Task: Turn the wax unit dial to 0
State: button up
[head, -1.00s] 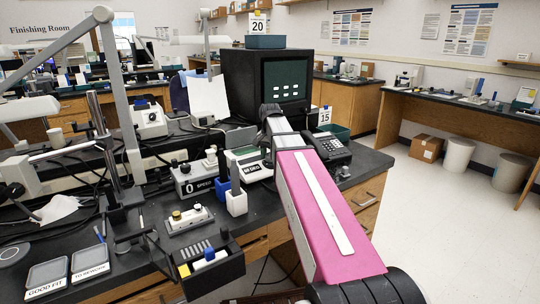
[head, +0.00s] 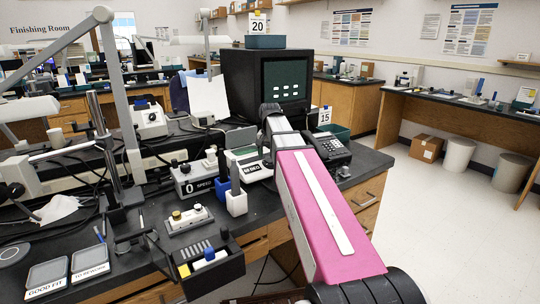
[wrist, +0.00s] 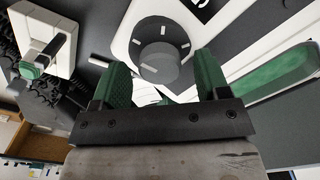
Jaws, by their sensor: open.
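The wax unit dial (wrist: 165,64) is a round dark grey knob on a white panel in the wrist view, with pale tick marks around it. My gripper (wrist: 163,78) is open, with one green finger on each side of the lower part of the dial. I cannot tell whether the fingertips touch it. In the head view, a pale box with a small display reading in degrees (head: 250,164) stands beside my pink arm and appears to be the wax unit. Its dial and my gripper's fingers are hidden there behind my arm.
A grey box marked SPEED (head: 196,181) and blue and white holders (head: 236,202) stand left of the box. A dark keypad device (head: 329,150) is right of my arm. In the wrist view a green bar (wrist: 272,73) lies to the right.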

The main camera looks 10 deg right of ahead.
notch_tip(320, 180, up, 11)
jog(key=shift+f, duration=0.2)
dwell(0.3)
